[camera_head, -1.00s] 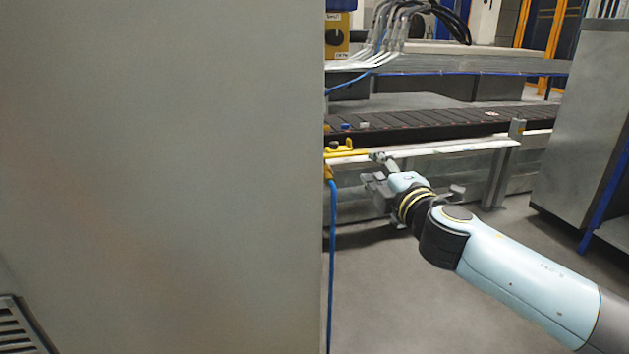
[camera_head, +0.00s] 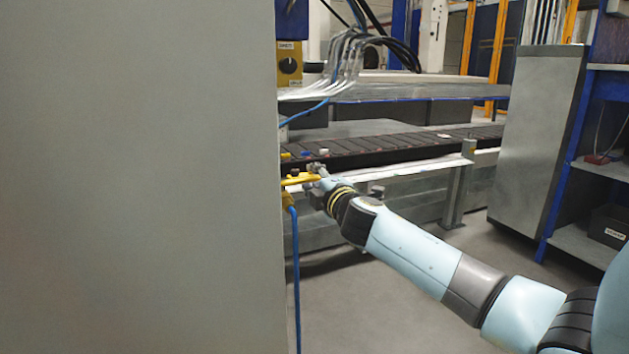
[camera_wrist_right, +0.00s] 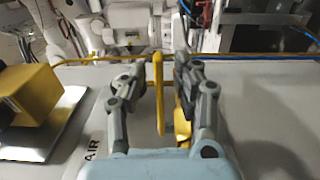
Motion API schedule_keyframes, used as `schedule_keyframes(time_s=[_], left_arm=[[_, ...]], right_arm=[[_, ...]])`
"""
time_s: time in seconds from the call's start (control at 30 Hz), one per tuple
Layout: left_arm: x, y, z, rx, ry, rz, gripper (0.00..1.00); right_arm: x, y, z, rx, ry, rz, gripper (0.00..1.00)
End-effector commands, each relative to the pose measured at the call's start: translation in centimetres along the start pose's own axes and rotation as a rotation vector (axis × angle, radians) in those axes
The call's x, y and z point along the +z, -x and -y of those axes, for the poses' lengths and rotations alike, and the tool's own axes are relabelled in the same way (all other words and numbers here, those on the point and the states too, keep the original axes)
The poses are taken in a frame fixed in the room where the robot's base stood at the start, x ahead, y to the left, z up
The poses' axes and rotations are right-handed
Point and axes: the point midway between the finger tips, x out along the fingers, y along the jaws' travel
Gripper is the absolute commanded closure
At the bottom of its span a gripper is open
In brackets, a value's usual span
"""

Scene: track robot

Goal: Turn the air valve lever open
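The yellow air valve lever (camera_head: 301,179) juts out at the right edge of the grey panel in the head view, above a blue hose. In the right wrist view the lever (camera_wrist_right: 158,92) stands upright between the two fingers of my right gripper (camera_wrist_right: 158,85). The fingers are apart with a gap on both sides of it. In the head view my right gripper (camera_head: 316,178) is at the lever's outer end, partly hidden by its own wrist. The word AIR shows on the panel beside the gripper in the wrist view. My left gripper is not in view.
A large grey panel (camera_head: 140,180) fills the left of the head view. A blue hose (camera_head: 296,270) hangs below the valve. A conveyor (camera_head: 400,142) runs behind. A yellow box (camera_wrist_right: 28,95) sits left of the gripper in the wrist view.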

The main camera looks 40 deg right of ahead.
Motion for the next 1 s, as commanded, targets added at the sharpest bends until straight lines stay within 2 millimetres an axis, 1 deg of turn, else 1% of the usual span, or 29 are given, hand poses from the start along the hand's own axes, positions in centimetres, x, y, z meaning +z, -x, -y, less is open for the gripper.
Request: schedule_keyframes(time_s=[0.13,0.37,0.87,0.93,1.0], left_arm=[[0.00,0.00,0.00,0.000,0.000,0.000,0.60],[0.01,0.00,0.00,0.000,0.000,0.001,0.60],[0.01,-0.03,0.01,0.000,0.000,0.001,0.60],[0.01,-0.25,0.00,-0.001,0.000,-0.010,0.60],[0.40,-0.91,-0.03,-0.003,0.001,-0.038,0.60]], right_arm=[[-0.01,0.02,-0.01,0.000,0.000,0.000,0.69],[0.00,0.03,-0.01,0.000,0.000,0.000,0.99],[-0.01,0.08,0.07,-0.001,0.000,0.003,1.00],[-0.12,0.23,0.20,-0.001,0.000,0.023,1.00],[-0.27,0.61,0.36,-0.001,-0.004,0.073,1.00]])
